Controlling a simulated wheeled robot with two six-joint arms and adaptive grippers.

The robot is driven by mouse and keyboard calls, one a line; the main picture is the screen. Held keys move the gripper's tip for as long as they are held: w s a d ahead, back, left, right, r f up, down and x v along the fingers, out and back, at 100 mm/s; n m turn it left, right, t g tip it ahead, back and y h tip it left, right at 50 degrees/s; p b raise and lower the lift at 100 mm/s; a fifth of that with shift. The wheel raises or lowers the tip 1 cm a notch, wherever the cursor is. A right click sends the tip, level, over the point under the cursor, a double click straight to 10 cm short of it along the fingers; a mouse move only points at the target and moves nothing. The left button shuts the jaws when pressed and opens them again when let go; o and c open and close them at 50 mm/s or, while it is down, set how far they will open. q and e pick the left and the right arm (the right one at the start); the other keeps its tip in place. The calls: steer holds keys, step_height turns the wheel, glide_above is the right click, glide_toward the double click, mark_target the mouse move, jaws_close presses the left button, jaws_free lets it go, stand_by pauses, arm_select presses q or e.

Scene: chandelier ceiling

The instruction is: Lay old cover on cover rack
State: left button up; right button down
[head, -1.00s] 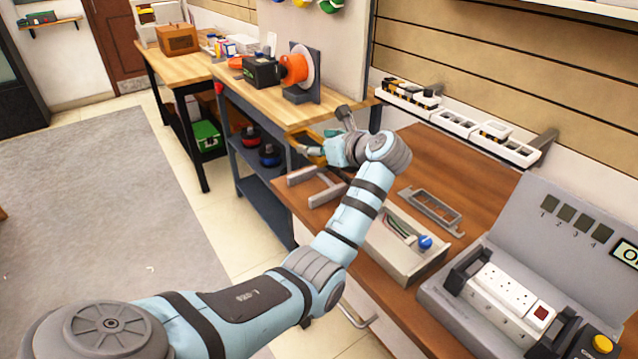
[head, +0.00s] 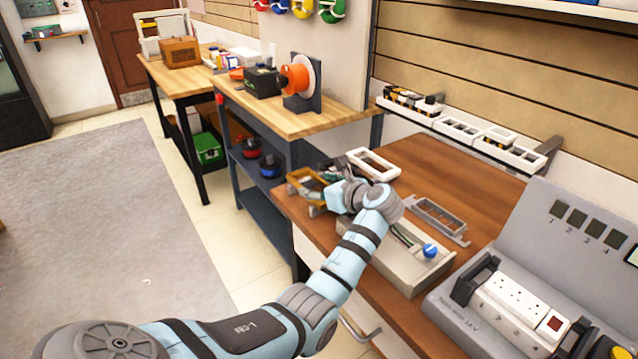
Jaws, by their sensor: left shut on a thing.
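The old cover (head: 301,190), a yellow-brown rectangular frame, is at the left end of the brown workbench, over the grey cover rack (head: 315,211). The rack is mostly hidden by the cover and my gripper, so I cannot tell whether the cover rests fully on it. My left gripper (head: 328,186) is shut on the right side of the cover; its fingers are partly hidden by my wrist. My right gripper is not in view.
A white frame (head: 378,161) lies behind my wrist. A grey metal frame (head: 440,218) and an open box with wires and a blue knob (head: 430,250) are to the right. A grey socket test station (head: 560,255) stands further right.

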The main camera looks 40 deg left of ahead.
arm_select(q)
steer(key=o, duration=0.8)
steer(key=shift+f, duration=0.1)
steer(key=o, duration=0.3)
steer(key=shift+o, duration=0.3)
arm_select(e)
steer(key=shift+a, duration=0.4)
